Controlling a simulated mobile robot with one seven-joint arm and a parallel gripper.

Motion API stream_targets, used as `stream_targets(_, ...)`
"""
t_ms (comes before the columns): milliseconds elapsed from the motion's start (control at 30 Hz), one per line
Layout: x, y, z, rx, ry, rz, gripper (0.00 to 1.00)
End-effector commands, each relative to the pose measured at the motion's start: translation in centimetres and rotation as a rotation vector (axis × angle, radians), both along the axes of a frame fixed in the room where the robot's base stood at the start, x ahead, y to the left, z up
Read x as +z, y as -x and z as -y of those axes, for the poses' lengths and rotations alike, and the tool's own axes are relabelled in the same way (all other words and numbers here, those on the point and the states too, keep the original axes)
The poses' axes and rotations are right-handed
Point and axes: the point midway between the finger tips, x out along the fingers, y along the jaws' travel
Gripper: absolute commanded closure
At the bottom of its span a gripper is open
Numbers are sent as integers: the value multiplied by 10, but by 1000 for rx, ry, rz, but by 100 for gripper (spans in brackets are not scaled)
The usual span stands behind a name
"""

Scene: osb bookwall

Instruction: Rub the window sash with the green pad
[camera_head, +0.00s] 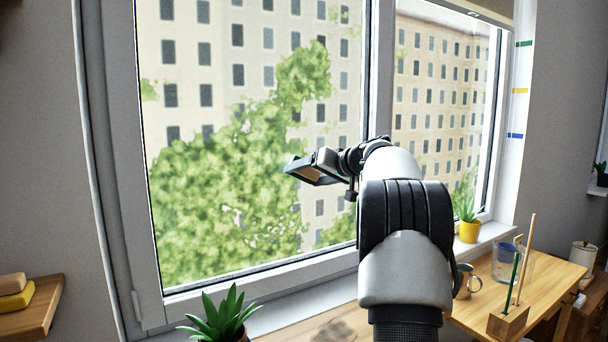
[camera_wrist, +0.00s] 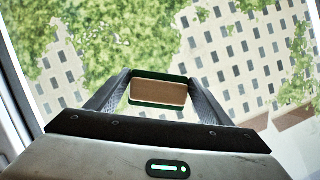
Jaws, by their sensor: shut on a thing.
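The window sash (camera_head: 122,150) is a pale grey frame around a large pane, left of my arm in the head view. Its bottom rail (camera_head: 250,280) runs above the sill. My gripper (camera_head: 318,168) is in front of the pane, near the middle post. It is shut on the green pad (camera_wrist: 158,92), a small block with a tan face and green edges. In the wrist view the pad sits between both fingers, with the pane behind it. I cannot tell whether the pad touches the glass.
A potted succulent (camera_head: 222,318) stands at the sill's lower left. A yellow pot (camera_head: 470,231) with a plant is on the sill at right. A wooden desk (camera_head: 545,272) holds a mug (camera_head: 466,282), a glass container (camera_head: 512,258) and a wooden block with sticks (camera_head: 508,322).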

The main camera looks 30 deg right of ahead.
Motion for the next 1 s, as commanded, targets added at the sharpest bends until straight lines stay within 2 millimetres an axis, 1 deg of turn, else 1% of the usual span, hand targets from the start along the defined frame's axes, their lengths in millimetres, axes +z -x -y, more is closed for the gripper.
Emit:
stream_targets(133, -1, 0, 0, -3, 0, 3, 44)
stream_targets(233, -3, 6, 1, -3, 0, 3, 44)
stream_targets(733, -3, 54, 2, -3, 1, 2, 44)
stream_targets(833, -2, 59, 2, -1, 0, 2, 44)
stream_targets(1000, 0, 60, 1, 0, 0, 1, 44)
